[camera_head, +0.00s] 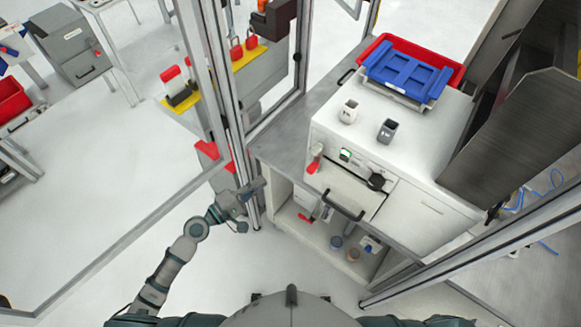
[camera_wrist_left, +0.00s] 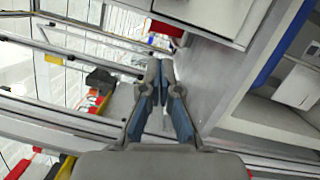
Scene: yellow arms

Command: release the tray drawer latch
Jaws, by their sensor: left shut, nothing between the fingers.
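The white tray drawer (camera_head: 340,190) is in the front of the white machine, with a black bar handle (camera_head: 345,206) across it. A red lever (camera_head: 316,158) is at its upper left and a black knob (camera_head: 376,181) at its upper right; I cannot tell which one is the latch. My left gripper (camera_head: 256,188) is left of the drawer, beside the cabinet's left corner, apart from lever and handle. In the left wrist view its fingers (camera_wrist_left: 160,66) are together and empty. My right gripper is out of view.
A metal frame post (camera_head: 228,110) stands close behind my left gripper. An open shelf (camera_head: 330,240) is below. Clear floor lies left.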

